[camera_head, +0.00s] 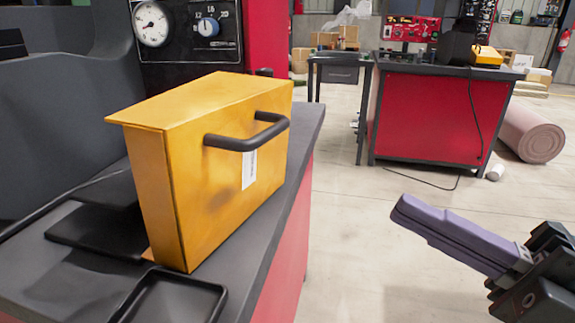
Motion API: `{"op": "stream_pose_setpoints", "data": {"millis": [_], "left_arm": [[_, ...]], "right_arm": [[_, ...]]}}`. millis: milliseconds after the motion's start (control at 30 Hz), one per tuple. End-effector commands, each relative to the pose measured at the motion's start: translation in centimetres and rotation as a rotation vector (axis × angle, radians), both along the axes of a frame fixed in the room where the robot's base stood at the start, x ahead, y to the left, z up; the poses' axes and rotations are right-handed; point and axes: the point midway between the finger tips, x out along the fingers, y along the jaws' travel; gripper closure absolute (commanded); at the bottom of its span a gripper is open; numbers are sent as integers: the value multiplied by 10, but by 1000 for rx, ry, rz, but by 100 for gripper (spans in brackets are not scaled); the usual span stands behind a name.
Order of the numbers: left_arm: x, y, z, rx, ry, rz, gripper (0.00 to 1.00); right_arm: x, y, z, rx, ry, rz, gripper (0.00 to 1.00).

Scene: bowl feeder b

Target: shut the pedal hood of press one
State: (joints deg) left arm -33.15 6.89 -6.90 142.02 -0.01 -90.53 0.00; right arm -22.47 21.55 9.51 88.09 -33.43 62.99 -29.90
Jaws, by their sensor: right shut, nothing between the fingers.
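The pedal hood (215,160) is a yellow-orange box with a black bar handle (247,137) and a white label on its right-hand face. It stands on the dark top of a red-sided bench (265,235), at the left of the head view. A flat black plate (95,232) lies beside its left side; whether this is the pedal I cannot tell. My right gripper (404,209) has purple fingers pressed together, empty, over the floor well to the right of the hood and apart from it. My left gripper is not in view.
A dark machine panel with a white gauge (151,24) and a dial stands behind the hood. A shallow black tray (172,300) lies in front of it.

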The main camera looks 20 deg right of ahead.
Motion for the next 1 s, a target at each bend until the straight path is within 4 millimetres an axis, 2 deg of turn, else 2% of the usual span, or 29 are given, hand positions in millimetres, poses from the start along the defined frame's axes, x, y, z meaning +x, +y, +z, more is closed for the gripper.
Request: {"op": "stream_pose_setpoints", "data": {"millis": [500,700,1000], "left_arm": [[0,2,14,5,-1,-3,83],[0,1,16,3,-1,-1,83],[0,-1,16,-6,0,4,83]], "right_arm": [[74,66,32,4,-3,-2,100],[87,78,35,3,0,-1,100],[90,81,36,3,1,-2,100]]}}
